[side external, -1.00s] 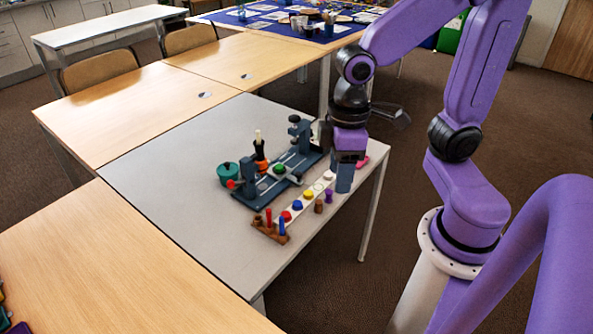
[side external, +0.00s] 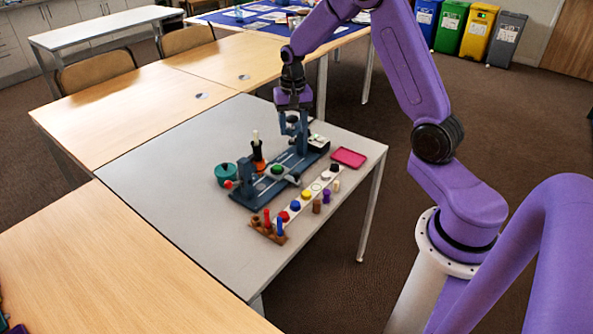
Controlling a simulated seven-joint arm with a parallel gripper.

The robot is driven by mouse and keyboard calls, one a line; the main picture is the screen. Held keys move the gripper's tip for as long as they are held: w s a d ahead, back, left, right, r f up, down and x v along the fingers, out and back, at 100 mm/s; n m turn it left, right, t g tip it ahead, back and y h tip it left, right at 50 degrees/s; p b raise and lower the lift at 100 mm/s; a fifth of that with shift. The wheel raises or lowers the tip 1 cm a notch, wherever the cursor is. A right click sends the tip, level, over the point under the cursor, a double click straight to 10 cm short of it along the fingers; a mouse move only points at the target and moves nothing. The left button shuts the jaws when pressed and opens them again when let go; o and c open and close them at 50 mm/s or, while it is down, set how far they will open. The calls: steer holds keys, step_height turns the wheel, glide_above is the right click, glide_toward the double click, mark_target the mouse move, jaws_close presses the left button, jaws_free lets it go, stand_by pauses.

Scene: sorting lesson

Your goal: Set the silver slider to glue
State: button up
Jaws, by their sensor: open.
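No "glue" marking is readable at this size. My gripper (side external: 293,124) is open, pointing down at the far end of the fixture, over or around its far post. The fingers partly hide that post, and I cannot tell whether they touch it.
A white strip with coloured knobs (side external: 307,194) runs along the fixture's right side, with small pegs beside it. A pink tray (side external: 348,158) lies near the table's right edge. A teal pot (side external: 226,175) and a dark bottle (side external: 258,152) stand left. The table's left part is clear.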

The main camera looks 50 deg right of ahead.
steer(key=d+f+m, duration=0.1)
steer(key=d, duration=0.1)
glide_toward(296, 173)
step_height(296, 173, down, 9)
steer(key=shift+s+r, duration=0.1)
steer(key=shift+r, duration=0.05)
stand_by(0.4)
jaws_close()
